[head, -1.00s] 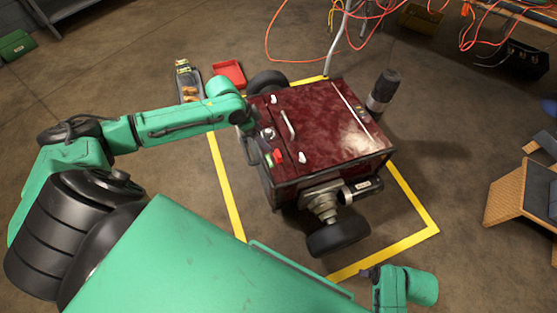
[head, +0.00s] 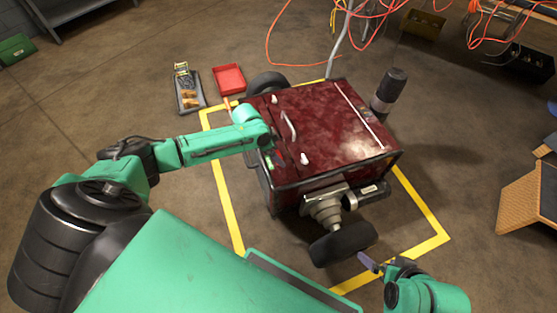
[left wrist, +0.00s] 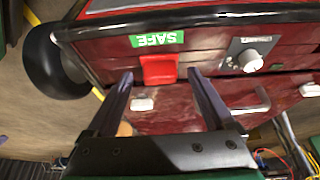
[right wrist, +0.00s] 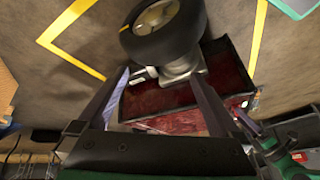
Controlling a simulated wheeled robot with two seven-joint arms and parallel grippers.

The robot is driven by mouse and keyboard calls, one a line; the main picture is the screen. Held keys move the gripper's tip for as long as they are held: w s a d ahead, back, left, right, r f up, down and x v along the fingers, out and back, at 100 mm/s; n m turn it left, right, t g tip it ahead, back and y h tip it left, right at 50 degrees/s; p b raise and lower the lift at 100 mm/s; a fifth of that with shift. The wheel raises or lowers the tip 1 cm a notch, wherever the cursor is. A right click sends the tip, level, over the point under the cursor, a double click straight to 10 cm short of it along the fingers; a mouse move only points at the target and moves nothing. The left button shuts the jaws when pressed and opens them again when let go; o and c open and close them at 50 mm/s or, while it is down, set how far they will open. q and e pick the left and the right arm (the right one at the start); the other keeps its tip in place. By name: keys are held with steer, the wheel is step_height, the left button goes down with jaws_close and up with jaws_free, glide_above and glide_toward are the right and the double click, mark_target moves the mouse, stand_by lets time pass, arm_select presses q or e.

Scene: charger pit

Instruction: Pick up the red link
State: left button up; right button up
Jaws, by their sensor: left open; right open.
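The red link (left wrist: 158,69) is a small red block on the side panel of the dark red wheeled machine (head: 325,125), beside a green SAFE label (left wrist: 157,40). My left gripper (left wrist: 161,78) is open, with its two fingertips on either side of the link in the left wrist view. I cannot tell whether they touch it. In the head view my left arm hides the link. My right gripper (right wrist: 156,76) is open and empty near the machine's front wheel (right wrist: 163,30).
A grey knob (left wrist: 249,60) and a pale handle (left wrist: 250,104) sit on the panel near the link. A red tray (head: 229,79) and a dark tray (head: 186,103) lie on the floor behind. Yellow tape (head: 228,205) outlines the floor around the machine.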

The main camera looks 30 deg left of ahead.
arm_select(q)
steer(key=shift+r, duration=0.1)
jaws_close()
